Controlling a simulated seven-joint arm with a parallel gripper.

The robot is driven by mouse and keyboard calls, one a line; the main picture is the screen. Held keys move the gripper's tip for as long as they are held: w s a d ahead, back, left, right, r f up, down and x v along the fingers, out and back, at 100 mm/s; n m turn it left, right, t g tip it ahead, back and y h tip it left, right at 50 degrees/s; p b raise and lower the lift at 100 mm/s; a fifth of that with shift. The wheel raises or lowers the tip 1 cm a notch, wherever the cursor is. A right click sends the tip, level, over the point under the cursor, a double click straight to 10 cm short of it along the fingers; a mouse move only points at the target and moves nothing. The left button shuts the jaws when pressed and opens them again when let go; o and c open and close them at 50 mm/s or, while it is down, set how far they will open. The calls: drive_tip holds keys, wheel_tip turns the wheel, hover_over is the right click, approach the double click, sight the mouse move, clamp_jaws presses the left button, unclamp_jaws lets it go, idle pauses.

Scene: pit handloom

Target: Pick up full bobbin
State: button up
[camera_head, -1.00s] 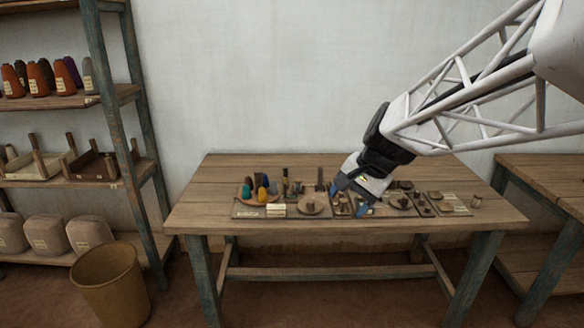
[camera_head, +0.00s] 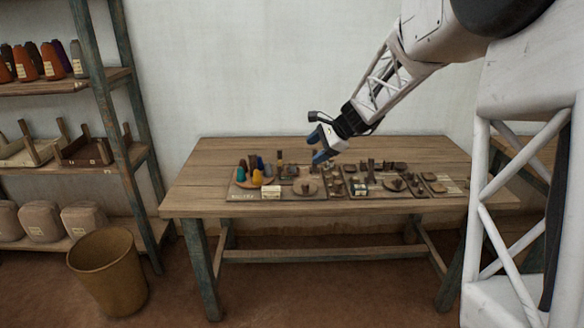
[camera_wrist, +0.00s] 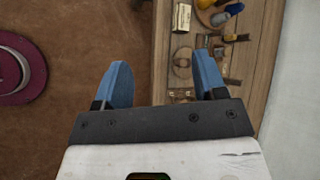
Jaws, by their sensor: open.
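Several coloured yarn-wound pieces, teal, blue, yellow and red among them, stand on a round wooden plate (camera_head: 276,187) at the table's left; I cannot tell which one is the full bobbin. The yellow piece (camera_head: 257,178) stands at the front. The blue piece (camera_wrist: 234,9) shows at the top right of the wrist view. My gripper (camera_head: 316,147) is open and empty, above the table and to the right of the coloured pieces. Its blue fingers (camera_wrist: 163,62) are spread apart in the wrist view, with a round disc (camera_wrist: 182,65) below them.
Small wooden parts and dishes (camera_head: 396,184) crowd the table's middle and right. The table's back strip (camera_head: 240,149) is clear. A shelf (camera_head: 75,83) and bin (camera_head: 108,272) stand left.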

drive_tip(key=w+f+m+t+y, duration=0.1)
drive_tip(key=w+f+m, duration=0.2)
drive_tip(key=w+f, duration=0.35)
drive_tip(key=w+f+m+t+y, duration=0.1)
drive_tip(key=w+f+m, duration=0.15)
drive_tip(key=w, duration=0.75)
drive_tip(key=m+t+y, duration=0.1)
drive_tip(key=m+t, duration=0.1)
drive_tip(key=m, duration=0.3)
approach(294, 162)
drive_tip(key=shift+w+a+f, duration=0.4)
drive_tip(key=shift+a+f, duration=0.2)
drive_tip(key=shift+a, duration=0.05)
drive_tip(key=shift+x, duration=1.3)
drive_tip(key=shift+a, duration=0.1)
drive_tip(key=shift+x, duration=2.5)
drive_tip(key=shift+s+a+r, duration=0.1)
drive_tip(key=shift+a+r, duration=0.05)
